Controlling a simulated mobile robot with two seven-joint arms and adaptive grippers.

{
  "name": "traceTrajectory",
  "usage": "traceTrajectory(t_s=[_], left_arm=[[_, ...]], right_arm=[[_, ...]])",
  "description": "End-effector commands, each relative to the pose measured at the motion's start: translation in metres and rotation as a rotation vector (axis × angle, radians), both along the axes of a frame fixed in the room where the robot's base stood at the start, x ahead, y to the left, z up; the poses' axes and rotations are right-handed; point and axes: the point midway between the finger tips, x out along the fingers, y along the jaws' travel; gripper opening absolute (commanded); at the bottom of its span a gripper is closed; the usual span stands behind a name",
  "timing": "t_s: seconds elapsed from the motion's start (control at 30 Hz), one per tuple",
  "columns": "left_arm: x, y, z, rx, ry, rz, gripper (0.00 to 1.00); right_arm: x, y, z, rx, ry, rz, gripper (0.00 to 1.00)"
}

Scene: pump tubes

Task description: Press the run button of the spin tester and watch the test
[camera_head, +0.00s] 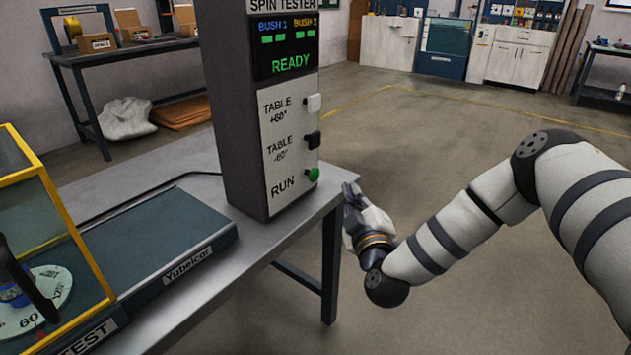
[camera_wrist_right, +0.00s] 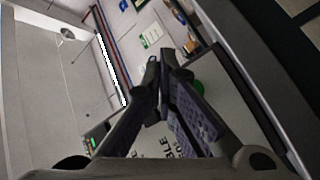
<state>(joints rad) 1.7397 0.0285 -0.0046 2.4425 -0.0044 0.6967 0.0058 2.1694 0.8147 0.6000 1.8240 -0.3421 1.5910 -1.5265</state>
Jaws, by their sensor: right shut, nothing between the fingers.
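The spin tester (camera_head: 236,120) is a tall dark box with a white front panel, standing on the grey table. Its screen (camera_head: 288,45) reads BUSH 1, BUSH 2 and READY in lit text. The green run button (camera_head: 313,174) sits lowest on the panel, below a black and a white button. It also shows partly in the right wrist view (camera_wrist_right: 198,87), behind the fingers. My right gripper (camera_head: 350,190) is beside the table edge, to the right of and slightly below the run button, apart from it. Its fingers (camera_wrist_right: 160,65) are shut and empty. My left gripper is out of view.
A yellow-framed clear enclosure (camera_head: 75,230) with a numbered dial (camera_head: 35,300) stands at the left. A dark flat unit labelled Yubelcar (camera_head: 165,245) lies between it and the tester. The table's right edge (camera_head: 335,195) is close to my right gripper. Open floor lies beyond.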

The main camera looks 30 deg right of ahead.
Motion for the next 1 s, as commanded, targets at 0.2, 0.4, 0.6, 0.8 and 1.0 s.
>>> traceTrajectory(t_s=[0.2, 0.4, 0.6, 0.8, 1.0], left_arm=[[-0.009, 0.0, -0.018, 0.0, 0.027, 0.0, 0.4], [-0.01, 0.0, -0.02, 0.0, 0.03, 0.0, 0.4], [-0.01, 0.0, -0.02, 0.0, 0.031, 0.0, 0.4], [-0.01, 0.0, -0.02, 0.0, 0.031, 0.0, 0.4], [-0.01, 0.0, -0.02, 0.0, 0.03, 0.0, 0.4]], right_arm=[[0.029, 0.013, -0.005, -0.001, 0.004, 0.001, 0.0], [0.046, 0.02, -0.001, -0.001, 0.001, 0.002, 0.0], [0.05, 0.021, 0.0, 0.001, 0.001, 0.0, 0.0], [0.05, 0.021, 0.0, 0.001, 0.001, 0.0, 0.0], [0.05, 0.021, -0.001, 0.001, 0.001, 0.0, 0.0]])
